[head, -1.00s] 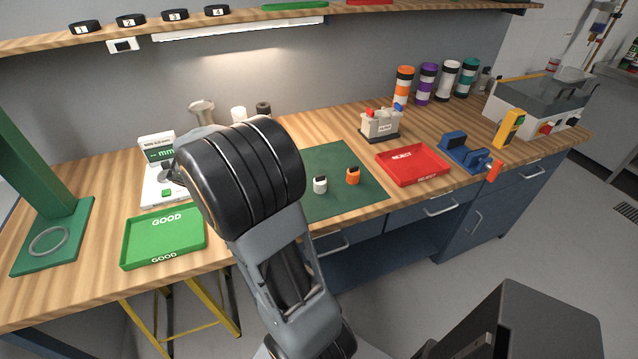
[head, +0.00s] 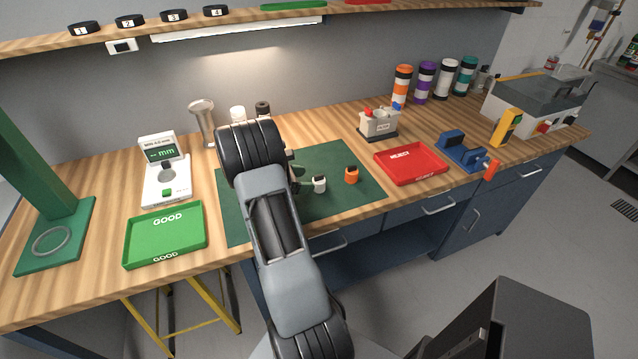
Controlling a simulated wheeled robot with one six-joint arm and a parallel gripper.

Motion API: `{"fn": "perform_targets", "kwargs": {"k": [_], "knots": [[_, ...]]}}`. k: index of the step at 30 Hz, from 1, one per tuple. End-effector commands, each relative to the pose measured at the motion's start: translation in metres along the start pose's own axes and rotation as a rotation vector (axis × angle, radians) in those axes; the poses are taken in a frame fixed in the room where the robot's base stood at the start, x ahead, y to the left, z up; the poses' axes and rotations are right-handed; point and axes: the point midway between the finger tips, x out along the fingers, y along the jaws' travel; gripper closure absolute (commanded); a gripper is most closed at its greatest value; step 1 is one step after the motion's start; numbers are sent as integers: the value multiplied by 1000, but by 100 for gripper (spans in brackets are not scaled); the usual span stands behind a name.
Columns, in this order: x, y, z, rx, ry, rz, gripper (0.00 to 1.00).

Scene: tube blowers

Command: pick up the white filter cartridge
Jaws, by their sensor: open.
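A small white cartridge with a dark top (head: 319,185) stands upright on the green mat (head: 345,205), left of a similar orange one (head: 352,175). My gripper (head: 300,180) is mostly hidden behind my own arm. A bit of it shows just left of the white cartridge, low over the mat. It is open, and nothing is seen between its jaws. I cannot tell whether it touches the cartridge.
A green GOOD tray (head: 165,252) lies left of the mat and a red REJECT tray (head: 412,178) lies right. A white gauge (head: 167,190) stands behind the green tray. A grey holder (head: 379,124) stands behind the mat. Several coloured cylinders stand at the back right.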

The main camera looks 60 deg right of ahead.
Motion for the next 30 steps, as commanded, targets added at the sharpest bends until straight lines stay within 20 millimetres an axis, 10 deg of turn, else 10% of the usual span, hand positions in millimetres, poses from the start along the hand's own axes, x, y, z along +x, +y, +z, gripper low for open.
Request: {"fn": "perform_targets", "kwargs": {"k": [16, 30], "knots": [[54, 0, 0, 0, 1, -2, 26], [59, 0, 0, 0, 0, 0, 37]]}}
